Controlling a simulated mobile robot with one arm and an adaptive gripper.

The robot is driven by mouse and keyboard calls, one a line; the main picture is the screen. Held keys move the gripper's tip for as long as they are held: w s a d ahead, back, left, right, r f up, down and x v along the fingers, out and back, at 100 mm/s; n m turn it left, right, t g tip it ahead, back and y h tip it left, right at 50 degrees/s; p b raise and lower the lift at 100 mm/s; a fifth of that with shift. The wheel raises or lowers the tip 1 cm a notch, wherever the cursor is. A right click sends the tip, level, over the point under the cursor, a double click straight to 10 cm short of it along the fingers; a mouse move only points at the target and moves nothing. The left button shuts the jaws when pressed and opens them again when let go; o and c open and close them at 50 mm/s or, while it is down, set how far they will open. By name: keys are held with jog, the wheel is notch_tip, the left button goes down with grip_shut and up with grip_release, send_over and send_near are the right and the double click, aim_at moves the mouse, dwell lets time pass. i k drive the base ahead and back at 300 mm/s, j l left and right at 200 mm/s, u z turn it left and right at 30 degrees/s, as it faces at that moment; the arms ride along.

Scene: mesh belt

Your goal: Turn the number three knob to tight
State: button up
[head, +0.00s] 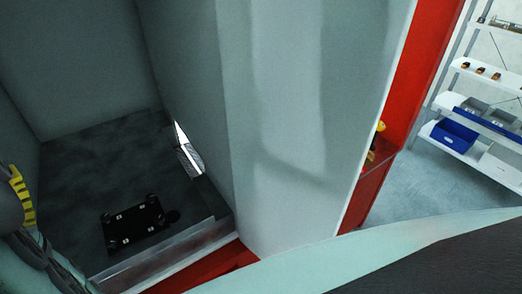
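I cannot make out the number three knob or any numbered knob in the head view. My gripper does not show in this view either. A flat black plate-like object (133,225) with small pale marks and rounded knobs at its corners lies on the dark floor of a grey-walled enclosure at the lower left. I cannot tell what it is.
A broad grey panel (300,120) with a red edge (408,75) fills the middle. At the right, shelves hold a blue bin (455,136), grey bins (473,107) and small items. Grey floor (425,188) shows clear before them.

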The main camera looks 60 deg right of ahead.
aim_at(150, 197)
jog(key=z, duration=0.7)
